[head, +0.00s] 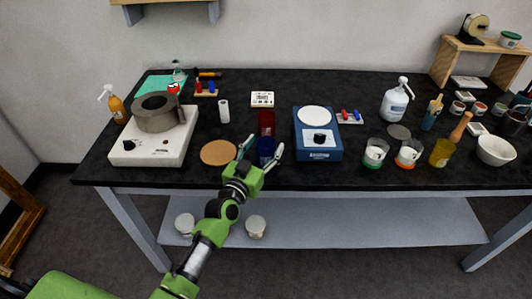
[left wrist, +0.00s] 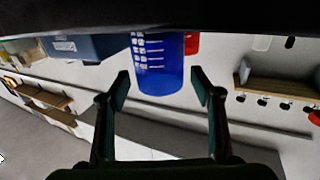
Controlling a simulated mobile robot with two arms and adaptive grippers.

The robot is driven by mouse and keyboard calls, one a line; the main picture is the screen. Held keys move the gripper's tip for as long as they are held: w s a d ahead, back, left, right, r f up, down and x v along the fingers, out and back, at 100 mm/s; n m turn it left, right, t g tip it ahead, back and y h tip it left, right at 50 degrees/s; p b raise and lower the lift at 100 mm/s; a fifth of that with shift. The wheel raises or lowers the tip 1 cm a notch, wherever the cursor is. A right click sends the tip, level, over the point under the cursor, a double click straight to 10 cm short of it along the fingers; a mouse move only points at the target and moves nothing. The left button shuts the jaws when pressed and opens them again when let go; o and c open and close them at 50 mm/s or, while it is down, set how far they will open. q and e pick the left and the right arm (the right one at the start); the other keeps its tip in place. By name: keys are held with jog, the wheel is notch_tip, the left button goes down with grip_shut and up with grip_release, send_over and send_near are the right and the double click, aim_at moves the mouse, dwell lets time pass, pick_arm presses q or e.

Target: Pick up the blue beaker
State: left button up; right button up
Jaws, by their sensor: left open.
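The blue beaker (head: 265,146) stands near the front edge of the black table, just in front of a dark red beaker (head: 266,121). My left gripper (head: 260,151) is open, with its two fingers reaching toward the blue beaker from the front, one on each side. In the left wrist view, which looks upside down, the blue beaker (left wrist: 160,68) with white markings shows between the spread fingertips of the gripper (left wrist: 160,82). A gap shows on both sides. Part of the red beaker (left wrist: 192,43) shows behind it. My right gripper is not in view.
A round cork mat (head: 217,153) lies to the left of the blue beaker. A blue device with a round white plate (head: 318,145) stands close on its right. A white hotplate (head: 150,150) stands further left. Several glasses, including a green-based one (head: 375,153), stand further right.

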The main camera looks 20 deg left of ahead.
pick_arm(q)
jog(key=c, duration=1.2)
jog(key=shift+r, duration=0.15)
jog(key=shift+r, duration=1.05)
jog(key=shift+s+a+r+b, duration=0.15)
jog(key=shift+s+a+r, duration=0.2)
jog(key=shift+s+r, duration=1.7)
jog(key=shift+s+a+r+b, duration=0.1)
jog(key=shift+s+a+r, duration=0.25)
jog(key=shift+s+r, duration=1.65)
jog(key=shift+s+a+r+b, duration=0.25)
jog(key=shift+s+r, duration=0.95)
jog(key=shift+s, duration=1.6)
jog(key=shift+s+a, duration=0.1)
